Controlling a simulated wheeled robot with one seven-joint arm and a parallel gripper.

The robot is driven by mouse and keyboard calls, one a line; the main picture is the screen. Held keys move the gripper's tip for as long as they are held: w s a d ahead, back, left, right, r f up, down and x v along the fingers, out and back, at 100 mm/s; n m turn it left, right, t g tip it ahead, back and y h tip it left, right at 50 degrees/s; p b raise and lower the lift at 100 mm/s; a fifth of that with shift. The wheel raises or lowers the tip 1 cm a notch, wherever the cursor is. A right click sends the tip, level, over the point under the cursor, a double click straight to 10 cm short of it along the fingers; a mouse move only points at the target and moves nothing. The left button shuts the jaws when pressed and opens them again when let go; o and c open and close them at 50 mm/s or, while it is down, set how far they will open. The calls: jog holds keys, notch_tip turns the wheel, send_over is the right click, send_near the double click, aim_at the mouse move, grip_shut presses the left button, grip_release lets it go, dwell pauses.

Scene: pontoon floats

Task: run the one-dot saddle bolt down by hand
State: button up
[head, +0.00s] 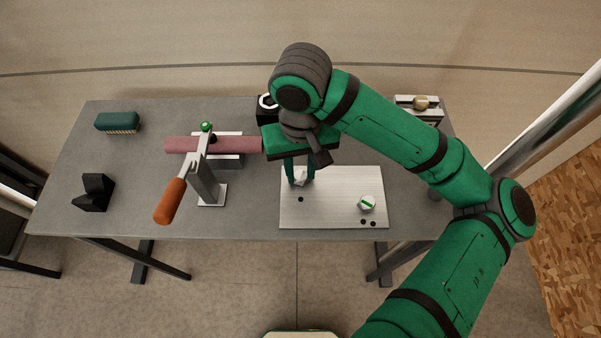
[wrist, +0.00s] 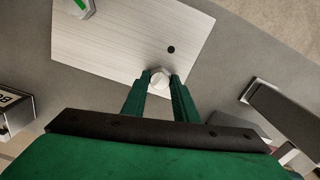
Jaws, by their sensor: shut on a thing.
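The one-dot saddle bolt (head: 300,178) is a small pale head near the left side of the brushed light plate (head: 335,190). One dark dot (head: 300,199) lies just in front of it. My gripper (head: 301,181) reaches down from above and is shut on this bolt; in the wrist view the bolt head (wrist: 159,77) sits between the two green fingertips. The bolt's shank and seat are hidden, so I cannot tell how deep it sits. A second bolt head (head: 367,203) with a green stripe stands at the plate's right, beside two dots (head: 368,222).
A pink cylinder (head: 240,145) lies in a clamp with an orange handle (head: 170,201) to the left. A green brush (head: 118,122) and a black notched block (head: 95,192) are farther left.

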aim_at(301, 175)
jog(key=shift+m, duration=1.3)
jog(key=m, duration=0.9)
jog(key=shift+m, duration=0.3)
jog(key=o, duration=0.9)
jog(key=shift+c, duration=0.2)
jog(key=shift+r, duration=3)
